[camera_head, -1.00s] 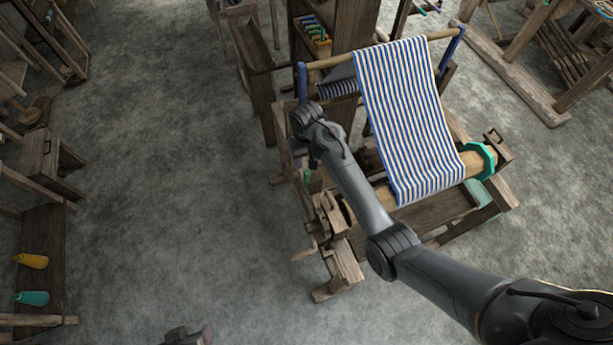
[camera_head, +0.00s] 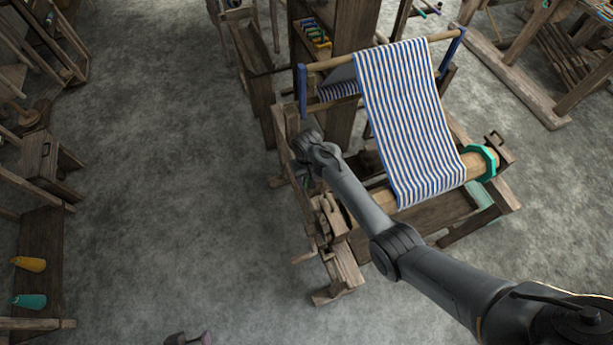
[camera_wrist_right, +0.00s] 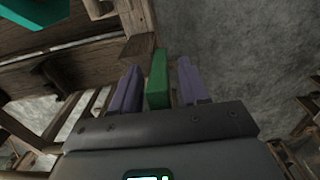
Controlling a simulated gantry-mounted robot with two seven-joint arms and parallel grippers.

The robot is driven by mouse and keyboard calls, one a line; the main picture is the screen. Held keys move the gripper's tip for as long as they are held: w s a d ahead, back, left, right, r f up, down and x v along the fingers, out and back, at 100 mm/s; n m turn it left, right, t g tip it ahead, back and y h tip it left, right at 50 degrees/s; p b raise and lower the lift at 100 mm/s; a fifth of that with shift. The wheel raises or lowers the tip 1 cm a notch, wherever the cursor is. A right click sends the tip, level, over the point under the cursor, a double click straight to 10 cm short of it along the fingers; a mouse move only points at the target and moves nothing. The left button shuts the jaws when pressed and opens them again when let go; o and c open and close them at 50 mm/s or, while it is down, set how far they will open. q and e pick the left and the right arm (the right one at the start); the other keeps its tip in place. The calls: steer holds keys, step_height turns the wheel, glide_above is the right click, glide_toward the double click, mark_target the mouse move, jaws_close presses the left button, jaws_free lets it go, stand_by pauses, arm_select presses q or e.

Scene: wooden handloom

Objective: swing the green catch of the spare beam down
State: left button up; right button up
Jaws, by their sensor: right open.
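The green catch (camera_wrist_right: 157,80) shows in the right wrist view as an upright green bar beside a wooden post. My right gripper (camera_wrist_right: 158,66) is open, with one purple finger on each side of the catch. Narrow gaps show between the catch and both fingers. In the head view my right wrist is over the loom's left side and hides the catch and the fingers. I cannot tell which beam is the spare one. A small dark part with a purple bit, probably my left gripper (camera_head: 188,338), shows at the bottom edge.
The wooden loom carries striped cloth (camera_head: 410,120) and a roller with a teal ring (camera_head: 484,163). A teal part (camera_wrist_right: 38,12) shows at the upper left of the right wrist view. Loom timbers crowd my right wrist. Open floor (camera_head: 170,170) lies to the left.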

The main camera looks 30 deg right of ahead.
jaws_close()
stand_by(0.3)
steer(key=shift+s+r+p, duration=0.15)
steer(key=shift+s+p, duration=0.1)
steer(key=shift+p, duration=0.45)
steer(key=shift+s+a+f+t+h+p, duration=0.15)
steer(key=shift+s+f+t+p, duration=0.25)
steer(key=shift+s+t+p, duration=0.55)
steer(key=shift+s+a+f+t+h+p, duration=0.1)
steer(key=shift+s+f+t+p, duration=0.5)
steer(key=shift+t, duration=0.8)
steer(key=shift+s+a+f+t+h+p, duration=0.2)
steer(key=shift+s+t+p, duration=0.4)
steer(key=shift+t+p, duration=0.4)
steer(key=shift+d+t, duration=0.15)
steer(key=shift+t, duration=0.1)
